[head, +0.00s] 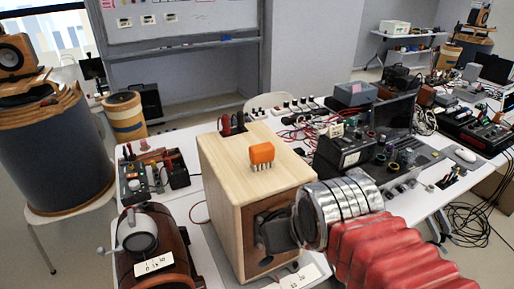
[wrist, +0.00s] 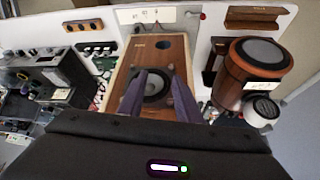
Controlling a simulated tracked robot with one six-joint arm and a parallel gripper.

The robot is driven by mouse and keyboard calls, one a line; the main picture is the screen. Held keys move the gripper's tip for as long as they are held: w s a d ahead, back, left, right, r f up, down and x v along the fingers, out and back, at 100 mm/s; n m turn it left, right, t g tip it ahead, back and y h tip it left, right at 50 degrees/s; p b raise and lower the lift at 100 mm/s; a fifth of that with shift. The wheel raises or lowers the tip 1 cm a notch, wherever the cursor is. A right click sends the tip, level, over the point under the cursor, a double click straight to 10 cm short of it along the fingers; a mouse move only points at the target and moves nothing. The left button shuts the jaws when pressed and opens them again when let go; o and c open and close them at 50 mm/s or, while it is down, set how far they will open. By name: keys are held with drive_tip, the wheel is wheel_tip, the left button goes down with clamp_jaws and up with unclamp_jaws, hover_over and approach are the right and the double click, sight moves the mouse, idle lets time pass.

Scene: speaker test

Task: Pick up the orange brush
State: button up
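The orange brush (head: 262,153) stands bristles down on top of the pale wooden speaker box (head: 222,160) in the head view. I cannot make it out in the wrist view. My gripper (head: 268,237) is in front of the box's front face, lower than the brush and apart from it. In the wrist view my gripper's two fingers (wrist: 152,82) are spread, with the dark speaker cone (wrist: 152,90) showing between them. Nothing is held. In the head view the fingertips are dark and hard to separate from the speaker front.
Black and red clips (head: 232,124) stand behind the brush on the box. A brown cylinder device with a crank (head: 150,245) is to the left. A black instrument (head: 345,150) and red cables crowd the table to the right. Space above the brush is clear.

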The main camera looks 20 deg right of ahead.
drive_tip(key=shift+w, duration=0.35)
drive_tip(key=shift+o, duration=1.4)
drive_tip(key=shift+w+r, duration=0.15)
drive_tip(key=shift+r, duration=0.1)
drive_tip(key=shift+o, duration=0.6)
drive_tip(key=shift+w+r+m, duration=0.15)
drive_tip(key=shift+r+m, duration=0.15)
wheel_tip(320, 180, up, 21)
drive_tip(key=m+g, duration=0.6)
drive_tip(key=m, duration=1)
hover_over(262, 146)
drive_tip(key=shift+r, duration=0.15)
drive_tip(key=shift+f, duration=4.35)
